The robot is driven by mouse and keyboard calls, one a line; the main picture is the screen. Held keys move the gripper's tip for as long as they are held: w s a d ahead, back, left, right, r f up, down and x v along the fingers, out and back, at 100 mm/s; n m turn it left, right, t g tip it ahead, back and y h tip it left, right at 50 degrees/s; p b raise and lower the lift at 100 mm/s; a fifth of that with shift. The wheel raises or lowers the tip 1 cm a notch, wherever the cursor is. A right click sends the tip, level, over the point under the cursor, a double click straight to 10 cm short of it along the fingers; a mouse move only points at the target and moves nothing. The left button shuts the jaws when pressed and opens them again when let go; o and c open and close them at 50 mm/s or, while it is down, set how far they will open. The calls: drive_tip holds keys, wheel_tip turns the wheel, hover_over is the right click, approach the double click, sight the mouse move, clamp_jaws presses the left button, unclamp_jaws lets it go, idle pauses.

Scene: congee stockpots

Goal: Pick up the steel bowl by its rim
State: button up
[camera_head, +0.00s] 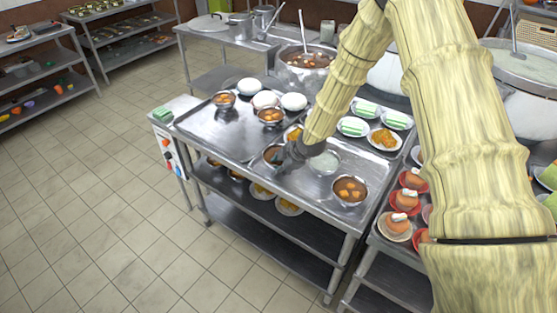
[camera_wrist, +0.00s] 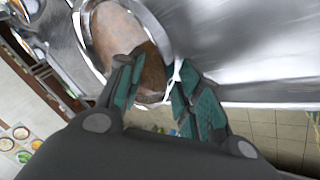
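A steel bowl (camera_head: 269,156) with brown contents stands near the front edge of the steel table, partly hidden by my gripper (camera_head: 289,157). In the wrist view the bowl (camera_wrist: 84,40) fills the upper left, its brown contents facing me. My gripper (camera_wrist: 155,72) has its two teal-padded fingers apart. The left finger overlaps the brown contents, and the right finger lies past the bowl's near-right rim. The rim appears between the fingertips; I cannot tell whether either finger touches it.
More bowls (camera_head: 271,116) and white domes (camera_head: 293,102) stand behind. The table's left part (camera_head: 205,128) is clear.

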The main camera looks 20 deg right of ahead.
drive_tip(key=shift+c, duration=0.2)
clamp_jaws()
drive_tip(key=shift+r, duration=0.15)
